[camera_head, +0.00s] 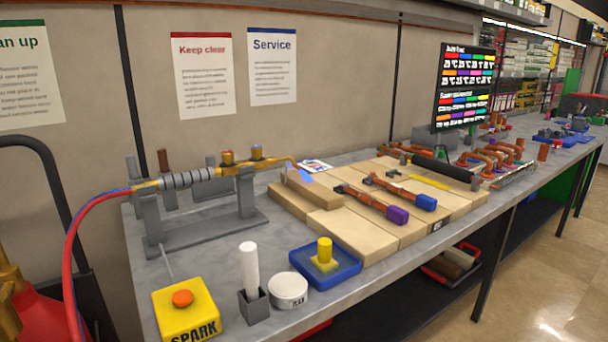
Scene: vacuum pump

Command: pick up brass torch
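The brass torch (237,166) lies across a grey stand (245,196) at the left end of the bench. Its grey ribbed grip (189,178) is in the middle. Neither of my grippers shows in this view.
A yellow SPARK box (186,311), a white stick in a grey holder (250,271), a round white tin (288,290) and a blue tray (347,272) line the front edge. Pale blocks (361,236) bear copper pipes to the right. A screen (465,87) stands behind.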

